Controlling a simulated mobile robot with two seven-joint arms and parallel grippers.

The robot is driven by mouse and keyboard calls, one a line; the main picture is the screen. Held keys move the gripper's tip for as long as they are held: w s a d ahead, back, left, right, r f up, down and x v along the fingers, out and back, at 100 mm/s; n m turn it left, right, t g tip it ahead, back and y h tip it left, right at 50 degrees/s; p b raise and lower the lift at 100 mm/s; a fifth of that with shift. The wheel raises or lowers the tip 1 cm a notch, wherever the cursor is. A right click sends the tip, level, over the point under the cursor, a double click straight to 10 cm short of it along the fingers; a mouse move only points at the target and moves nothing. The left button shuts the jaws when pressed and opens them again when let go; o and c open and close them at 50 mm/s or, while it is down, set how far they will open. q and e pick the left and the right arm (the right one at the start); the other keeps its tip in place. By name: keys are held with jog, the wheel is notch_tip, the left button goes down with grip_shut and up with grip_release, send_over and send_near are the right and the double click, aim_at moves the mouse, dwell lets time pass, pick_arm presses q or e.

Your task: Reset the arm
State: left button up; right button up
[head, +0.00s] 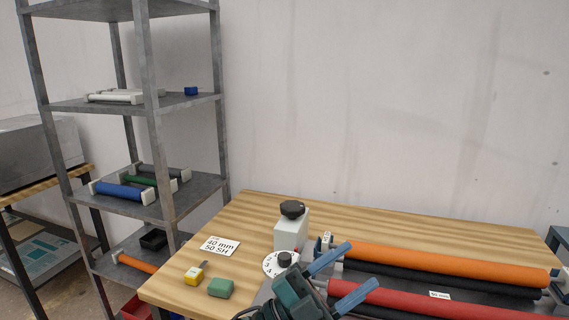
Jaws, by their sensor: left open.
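My left gripper (362,265) comes up from the bottom of the head view, over the front of the wooden table (375,218). Its two blue fingers are spread apart and point to the right, over the left ends of the rollers. Nothing shows held between them. The orange roller (440,262) lies behind and to the right of the fingers. The red roller (430,299) lies in front of it, partly covered by the lower finger. I cannot tell whether the fingers touch the rollers. My right gripper is not in view.
A white post with a black knob (291,210) and a numbered dial (284,261) stand close left of the gripper. A yellow block (194,276), a green block (221,287) and a label card (220,246) lie further left. A metal shelf (180,103) holds rollers.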

pick_arm(q)
jog(key=a+f+n+t+y, duration=1.1)
jog(key=a+f+n+y, duration=0.35)
jog(key=f+n, duration=0.4)
jog(key=s+a+f+n+g+y+p, duration=0.1)
jog(key=s+a+f+n+g+y, duration=0.4)
jog(key=s+a+f, duration=0.4)
jog(key=s+f+g+y, duration=0.1)
jog(key=s+f, duration=0.3)
jog(key=s, duration=0.1)
jog(key=shift+s+a+f+g, duration=0.2)
jog(key=shift+s+f+g, duration=0.1)
jog(key=shift+s+g, duration=0.1)
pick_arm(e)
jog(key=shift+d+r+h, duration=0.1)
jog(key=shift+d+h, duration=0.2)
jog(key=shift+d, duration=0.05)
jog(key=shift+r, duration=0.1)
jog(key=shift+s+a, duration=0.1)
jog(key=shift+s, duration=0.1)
